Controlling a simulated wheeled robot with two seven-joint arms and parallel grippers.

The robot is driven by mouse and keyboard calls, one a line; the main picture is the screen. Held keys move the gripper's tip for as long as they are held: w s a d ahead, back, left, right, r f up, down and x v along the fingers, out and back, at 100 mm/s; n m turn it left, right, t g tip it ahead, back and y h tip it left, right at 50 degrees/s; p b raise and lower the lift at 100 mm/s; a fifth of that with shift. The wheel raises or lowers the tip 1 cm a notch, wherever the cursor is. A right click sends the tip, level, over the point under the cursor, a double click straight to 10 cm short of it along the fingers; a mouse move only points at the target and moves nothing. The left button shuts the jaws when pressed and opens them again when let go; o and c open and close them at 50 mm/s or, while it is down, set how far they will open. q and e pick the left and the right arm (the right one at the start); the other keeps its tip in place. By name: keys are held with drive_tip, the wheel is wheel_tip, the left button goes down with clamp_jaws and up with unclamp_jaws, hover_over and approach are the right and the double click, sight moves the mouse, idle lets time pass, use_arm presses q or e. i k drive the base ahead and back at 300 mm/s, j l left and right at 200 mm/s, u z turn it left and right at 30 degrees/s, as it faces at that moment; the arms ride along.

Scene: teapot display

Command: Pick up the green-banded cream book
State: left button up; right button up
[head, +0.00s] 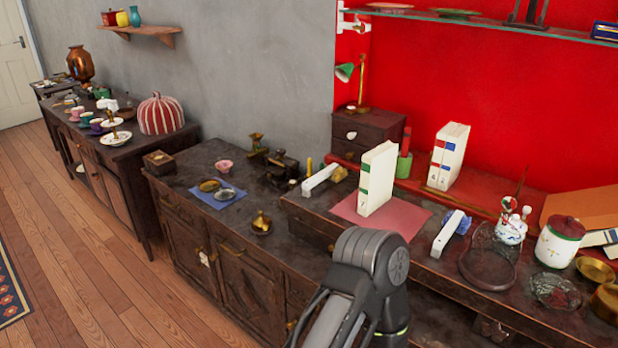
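The green-banded cream book (378,180) stands upright on a pink mat (411,216) on the dark raised top of the cabinet. Its spine faces left-front and carries green marks. Nothing touches it except the mat below. One of my arms shows at the bottom middle, in front of the cabinet and below the book.
White bookend-like blocks (320,179) (447,234) stand on either side of the mat. Two cream books with coloured bands (448,156) stand behind on the red ledge. A green cup (404,166) is close behind the book.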

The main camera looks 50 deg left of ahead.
sight(379, 164)
drive_tip(key=u, duration=1.35)
drive_tip(key=i+j, duration=0.1)
drive_tip(key=j, duration=0.2)
drive_tip(key=i+j, duration=0.1)
drive_tip(key=j, duration=0.2)
drive_tip(key=i+j, duration=0.15)
drive_tip(key=j, duration=0.15)
drive_tip(key=j+z, duration=0.15)
drive_tip(key=z, duration=1.45)
